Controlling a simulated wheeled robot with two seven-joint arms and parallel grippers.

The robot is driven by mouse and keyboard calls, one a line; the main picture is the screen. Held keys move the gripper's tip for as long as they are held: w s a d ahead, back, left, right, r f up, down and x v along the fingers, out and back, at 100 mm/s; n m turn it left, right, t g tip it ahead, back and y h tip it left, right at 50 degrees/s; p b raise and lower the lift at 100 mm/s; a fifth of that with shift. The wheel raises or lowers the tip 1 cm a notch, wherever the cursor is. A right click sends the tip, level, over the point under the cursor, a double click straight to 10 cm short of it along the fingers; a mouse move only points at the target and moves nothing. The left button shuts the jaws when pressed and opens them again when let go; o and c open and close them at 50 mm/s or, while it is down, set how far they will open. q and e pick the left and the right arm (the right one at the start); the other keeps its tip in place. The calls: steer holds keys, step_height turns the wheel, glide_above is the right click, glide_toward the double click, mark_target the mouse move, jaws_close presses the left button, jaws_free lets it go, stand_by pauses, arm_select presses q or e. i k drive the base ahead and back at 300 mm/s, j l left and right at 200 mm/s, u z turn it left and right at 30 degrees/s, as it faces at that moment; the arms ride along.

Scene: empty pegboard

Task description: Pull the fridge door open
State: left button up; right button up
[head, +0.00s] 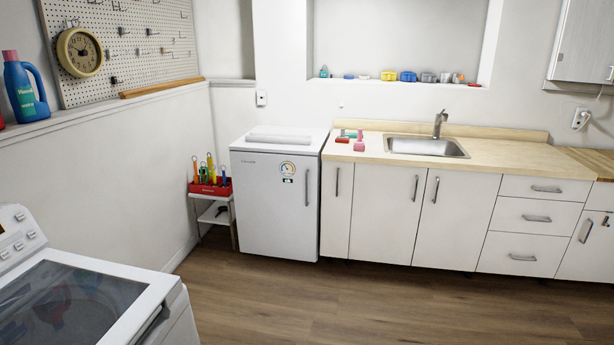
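The small white fridge (272,205) stands against the back wall, left of the counter. Its door faces me and looks shut. A vertical grey handle (307,187) is near the door's upper right edge. A round dial-like sticker and a small dark label are on the door's upper part. A white rolled or folded item (279,138) lies on the fridge top. Neither of my grippers shows in the head view.
A small stand (216,214) with a red tool caddy (210,187) is just left of the fridge. A counter with a sink (426,147) adjoins its right side. A white washer (85,295) fills the lower left. The wooden floor (330,300) before the fridge is clear.

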mark_target(275, 194)
steer(key=i+l+z, duration=0.25)
steer(key=i, duration=0.6)
steer(key=i+z, duration=0.25)
steer(key=i, duration=0.6)
